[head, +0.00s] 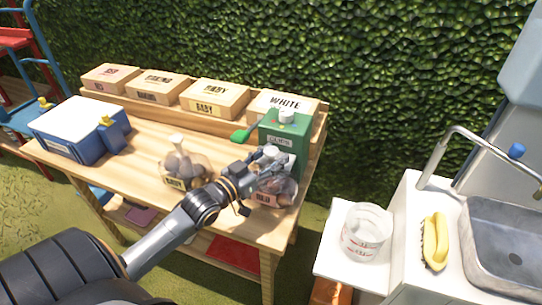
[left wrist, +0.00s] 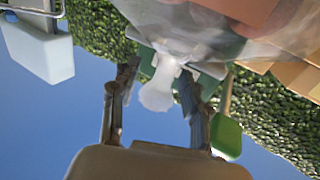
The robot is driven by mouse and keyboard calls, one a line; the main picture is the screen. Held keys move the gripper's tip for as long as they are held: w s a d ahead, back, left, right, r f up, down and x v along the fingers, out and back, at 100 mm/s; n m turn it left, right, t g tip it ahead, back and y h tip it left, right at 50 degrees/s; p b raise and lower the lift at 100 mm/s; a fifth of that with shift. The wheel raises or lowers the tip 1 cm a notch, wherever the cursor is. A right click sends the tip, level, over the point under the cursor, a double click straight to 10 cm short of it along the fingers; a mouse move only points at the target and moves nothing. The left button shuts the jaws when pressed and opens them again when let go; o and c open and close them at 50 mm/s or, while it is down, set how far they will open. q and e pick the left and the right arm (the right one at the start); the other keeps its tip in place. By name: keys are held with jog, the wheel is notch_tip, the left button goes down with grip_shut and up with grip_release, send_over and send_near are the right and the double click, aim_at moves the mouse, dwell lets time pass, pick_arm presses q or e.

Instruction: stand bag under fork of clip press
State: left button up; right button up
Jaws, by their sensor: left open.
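The clip press (head: 284,132) is a green box labelled CLIPS at the right end of the wooden table, with a green paddle lever (head: 240,135) on its left. A clear bag (head: 289,193) with dark round contents and a label stands at the press's front. My left gripper (head: 272,172) is open at the top of this bag. In the left wrist view the bag's pale gathered neck (left wrist: 160,92) lies between the open fingers. The gripper hides where the neck meets the fork, so I cannot tell whether it is under it. My right gripper is out of view.
A second bag (head: 186,165) stands left of my gripper on the table (head: 140,150). A blue box with a white lid (head: 78,118) is at the far left. Labelled seed boxes (head: 218,95) line the back. A sink stand with a clear tub (head: 366,232) is at right.

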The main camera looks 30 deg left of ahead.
pick_arm(q)
jog(key=shift+r, duration=0.15)
jog(key=s+a, duration=0.2)
jog(key=s, duration=0.9)
jog(key=shift+s+b, duration=0.4)
dwell(1.7)
